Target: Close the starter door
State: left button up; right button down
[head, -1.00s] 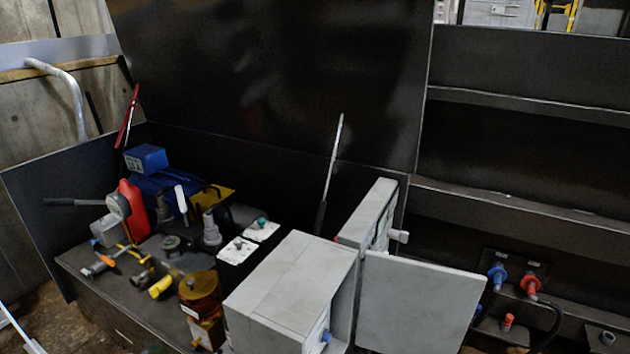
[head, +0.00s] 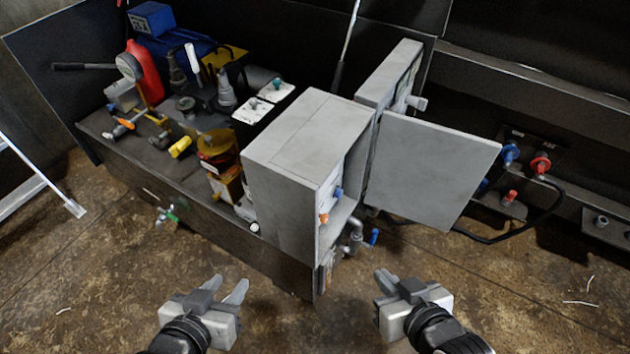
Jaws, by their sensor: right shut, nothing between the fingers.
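The starter door (head: 430,172) is a flat grey panel. It stands swung open to the right of the grey starter box (head: 290,165), with its left edge near the box's far right side. The box's open side faces right, and a blue knob and an orange knob show there; most of its inside is hidden. My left gripper (head: 229,284) is low in front of the box, apart from it; its finger gap is unclear. My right gripper (head: 386,283) is shut and empty, below and left of the door, touching nothing.
A second grey box (head: 390,78) stands behind the door's left edge. Blue and red connectors (head: 540,163) and a black cable lie to the right of the door. A bench (head: 190,200) with a red bottle and several fittings is at left.

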aim_at(423, 172)
jog(key=z, duration=0.55)
jog(key=k, duration=1.3)
jog(key=z, duration=1.15)
jog(key=i, duration=1.05)
jog(key=u, duration=0.65)
jog(key=i, duration=0.95)
jog(key=u, duration=1.05)
